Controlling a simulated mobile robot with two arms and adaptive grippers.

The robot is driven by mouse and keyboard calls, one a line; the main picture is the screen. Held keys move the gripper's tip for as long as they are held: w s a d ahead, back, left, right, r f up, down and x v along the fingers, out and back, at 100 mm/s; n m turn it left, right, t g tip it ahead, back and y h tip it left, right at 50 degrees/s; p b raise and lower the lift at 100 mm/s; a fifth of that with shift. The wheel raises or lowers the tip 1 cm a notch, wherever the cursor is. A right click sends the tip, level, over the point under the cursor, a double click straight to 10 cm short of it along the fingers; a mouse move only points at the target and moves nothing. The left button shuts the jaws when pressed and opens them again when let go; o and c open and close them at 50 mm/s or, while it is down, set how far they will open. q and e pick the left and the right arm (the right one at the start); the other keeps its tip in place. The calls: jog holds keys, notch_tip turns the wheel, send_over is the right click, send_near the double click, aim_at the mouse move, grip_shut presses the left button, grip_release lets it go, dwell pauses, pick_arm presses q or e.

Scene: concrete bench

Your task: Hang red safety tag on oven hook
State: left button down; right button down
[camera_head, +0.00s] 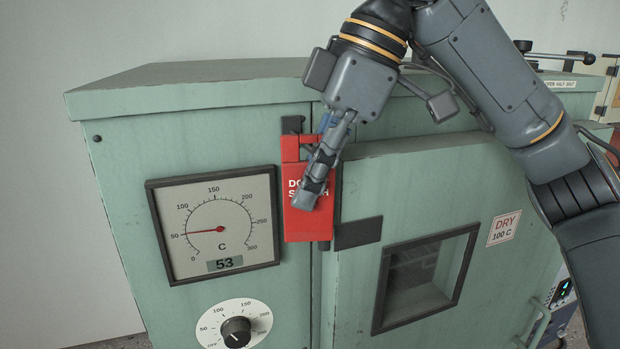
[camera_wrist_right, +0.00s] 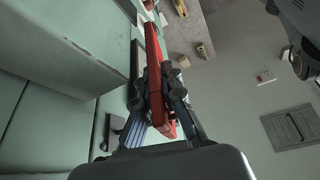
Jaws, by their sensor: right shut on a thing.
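The red safety tag (camera_head: 305,226) with white lettering hangs upright against the front of the green oven, between the dial gauge and the door. A dark bracket (camera_head: 291,125), likely the hook, shows at its top left; whether the tag is around it is hidden. My right gripper (camera_head: 312,190) is shut on the tag, its fingers pointing down over the tag's face. In the right wrist view the tag (camera_wrist_right: 153,50) is edge-on between the fingers (camera_wrist_right: 155,85). My left gripper is not in view.
The oven (camera_head: 110,130) has a temperature gauge (camera_head: 255,190) reading 53 and a knob (camera_head: 236,331) to the left of the tag. A dark latch plate (camera_head: 358,232), door window (camera_head: 425,275) and a DRY 100 C label (camera_head: 504,228) are to the right.

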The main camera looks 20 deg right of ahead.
jog(key=c, duration=1.4)
grip_release()
jog(key=shift+w, duration=0.15)
